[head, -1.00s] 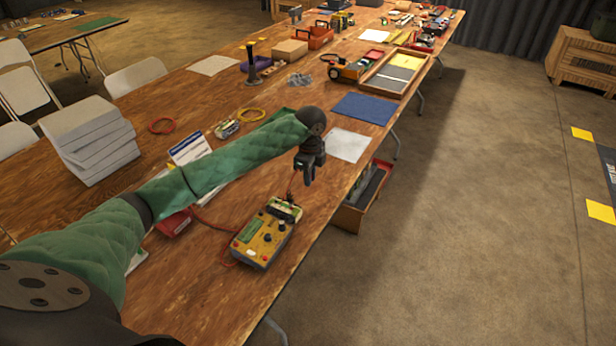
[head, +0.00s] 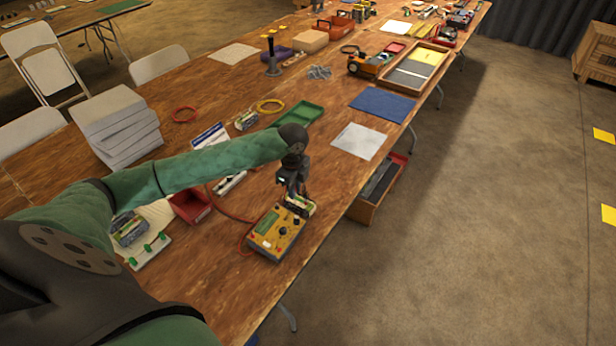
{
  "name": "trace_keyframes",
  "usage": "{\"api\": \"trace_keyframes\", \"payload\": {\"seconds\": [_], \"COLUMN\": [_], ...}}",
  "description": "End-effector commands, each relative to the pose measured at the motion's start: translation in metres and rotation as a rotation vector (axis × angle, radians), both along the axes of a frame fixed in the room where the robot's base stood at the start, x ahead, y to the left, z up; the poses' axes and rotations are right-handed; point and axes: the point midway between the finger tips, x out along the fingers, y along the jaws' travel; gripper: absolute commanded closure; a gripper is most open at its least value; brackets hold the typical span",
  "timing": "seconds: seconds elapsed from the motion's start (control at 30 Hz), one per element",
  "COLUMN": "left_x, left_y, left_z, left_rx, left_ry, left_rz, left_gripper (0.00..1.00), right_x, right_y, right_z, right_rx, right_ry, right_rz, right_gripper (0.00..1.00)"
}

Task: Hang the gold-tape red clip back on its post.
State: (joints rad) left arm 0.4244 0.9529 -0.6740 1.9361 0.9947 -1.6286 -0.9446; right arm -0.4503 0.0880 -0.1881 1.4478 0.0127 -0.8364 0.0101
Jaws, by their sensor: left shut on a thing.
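My left gripper (head: 297,190) reaches down at the far edge of the yellow charger (head: 276,234), right over a small pale-and-green block (head: 300,206) there. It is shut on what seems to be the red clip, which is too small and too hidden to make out. Its gold tape cannot be seen. A red lead (head: 232,216) runs over the table to the charger. I cannot tell which post is the clip's own. My right gripper is not in view.
A white board with green pegs (head: 148,249) and a red bin (head: 190,206) lie left of the charger. A green tray (head: 301,115) and white sheet (head: 360,141) lie beyond my gripper. The table's right edge is close to the charger.

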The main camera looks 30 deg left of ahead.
Motion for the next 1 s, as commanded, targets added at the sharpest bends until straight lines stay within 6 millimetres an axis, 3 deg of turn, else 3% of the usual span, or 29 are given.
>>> {"api": "trace_keyframes", "payload": {"seconds": [0.8, 0.97, 1.0], "left_x": [-0.117, -0.136, -0.137], "left_y": [0.066, 0.076, 0.076], "left_z": [0.003, 0.003, -0.006], "left_rx": [0.002, 0.001, -0.001], "left_ry": [0.002, 0.002, 0.001], "left_rz": [0.000, -0.001, 0.000], "left_gripper": [0.97, 0.97, 0.97], "right_x": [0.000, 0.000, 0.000], "right_y": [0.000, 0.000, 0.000], "right_z": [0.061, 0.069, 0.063], "right_rx": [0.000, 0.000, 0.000], "right_ry": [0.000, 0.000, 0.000], "right_rz": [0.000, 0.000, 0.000], "right_gripper": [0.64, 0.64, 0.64]}}
